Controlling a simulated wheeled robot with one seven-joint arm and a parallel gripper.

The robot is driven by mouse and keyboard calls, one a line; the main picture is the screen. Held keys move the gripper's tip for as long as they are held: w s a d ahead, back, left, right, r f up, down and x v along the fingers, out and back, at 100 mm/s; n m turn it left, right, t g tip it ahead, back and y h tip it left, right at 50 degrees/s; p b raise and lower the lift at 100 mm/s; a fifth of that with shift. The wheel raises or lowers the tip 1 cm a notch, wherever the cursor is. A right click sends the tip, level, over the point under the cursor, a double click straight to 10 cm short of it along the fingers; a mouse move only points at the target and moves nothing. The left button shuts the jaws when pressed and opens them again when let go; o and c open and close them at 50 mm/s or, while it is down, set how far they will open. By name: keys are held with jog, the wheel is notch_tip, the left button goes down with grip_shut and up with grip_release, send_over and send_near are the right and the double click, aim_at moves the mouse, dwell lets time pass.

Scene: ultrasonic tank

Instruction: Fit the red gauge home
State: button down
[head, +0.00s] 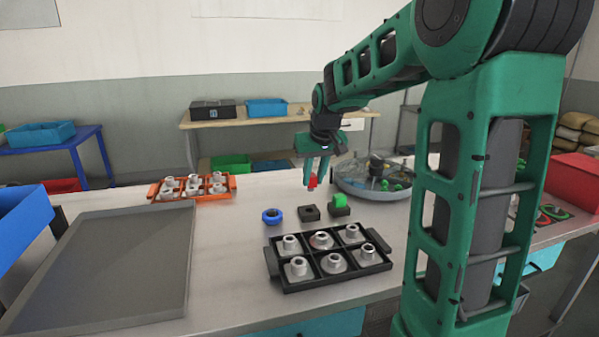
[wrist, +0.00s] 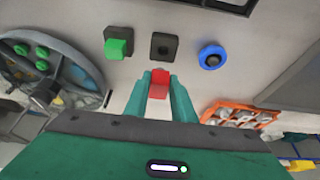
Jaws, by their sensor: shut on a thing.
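My gripper (head: 312,172) is shut on the red gauge (head: 312,183), a small red block, and holds it above the table. In the wrist view the red gauge (wrist: 160,80) sits between my two green fingertips (wrist: 160,88), which hide its sides. An empty black square block with a dark opening (head: 309,212) stands on the table below and nearer the front; it also shows in the wrist view (wrist: 164,46), just beyond the gauge. The gauge is apart from it.
A green block (head: 339,199) sits in a black holder to the right, a blue ring (head: 272,216) to the left. A black tray of metal fittings (head: 289,284) stands in front. An orange tray (head: 233,184) and a round grey tub (head: 372,193) stand farther back.

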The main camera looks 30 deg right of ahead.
jog(key=shift+w+a, duration=0.1)
jog(key=shift+w, duration=0.1)
jog(key=shift+w+f, duration=0.1)
jog(key=shift+f, duration=3.1)
jog(key=shift+s, duration=0.25)
jog(key=shift+f, duration=1.05)
dwell(0.8)
jog(key=c, duration=1.4)
grip_release()
jog(key=shift+a, duration=0.1)
